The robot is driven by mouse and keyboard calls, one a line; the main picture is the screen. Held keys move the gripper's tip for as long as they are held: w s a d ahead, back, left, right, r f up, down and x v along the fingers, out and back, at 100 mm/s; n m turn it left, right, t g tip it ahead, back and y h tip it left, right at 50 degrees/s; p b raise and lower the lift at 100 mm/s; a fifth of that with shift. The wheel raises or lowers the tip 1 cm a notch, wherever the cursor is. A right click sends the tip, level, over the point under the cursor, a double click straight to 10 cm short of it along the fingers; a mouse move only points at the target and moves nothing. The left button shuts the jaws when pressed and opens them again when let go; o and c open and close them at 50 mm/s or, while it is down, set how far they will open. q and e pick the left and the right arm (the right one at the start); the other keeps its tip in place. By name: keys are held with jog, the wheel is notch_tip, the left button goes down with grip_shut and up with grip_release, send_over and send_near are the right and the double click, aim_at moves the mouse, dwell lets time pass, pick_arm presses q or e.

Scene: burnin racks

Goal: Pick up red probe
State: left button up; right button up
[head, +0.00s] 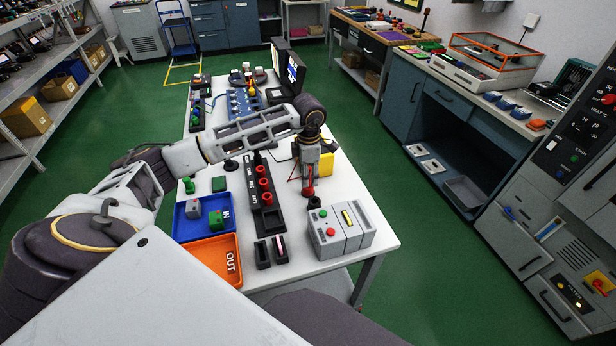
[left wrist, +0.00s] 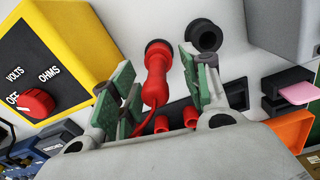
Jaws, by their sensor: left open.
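The red probe (left wrist: 156,75) has a red body, a dark ring near its far end and a red lead trailing from it. In the left wrist view it lies between the fingers of my left gripper (left wrist: 158,82), which has green pads. The fingers are open, with a gap on the left side; the right finger is close beside the probe, and contact there is unclear. In the head view my left gripper (head: 309,174) points down over the white table, with the probe's red end (head: 309,190) just below it. My right gripper is not in view.
A yellow multimeter (left wrist: 62,55) stands close to the gripper. A black round holder (left wrist: 206,36) is beside the probe. The grey button box (head: 341,230), a black strip with red sockets (head: 266,213), the blue IN tray (head: 184,232) and orange OUT tray (head: 213,248) are nearby.

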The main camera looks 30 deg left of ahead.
pick_arm(q)
notch_tip(320, 180, down, 2)
jog(key=shift+w+a, duration=0.1)
jog(key=shift+f, duration=0.55)
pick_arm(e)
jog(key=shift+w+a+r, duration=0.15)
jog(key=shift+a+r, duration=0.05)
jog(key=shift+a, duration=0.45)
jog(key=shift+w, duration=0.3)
pick_arm(q)
jog(key=shift+c, duration=0.3)
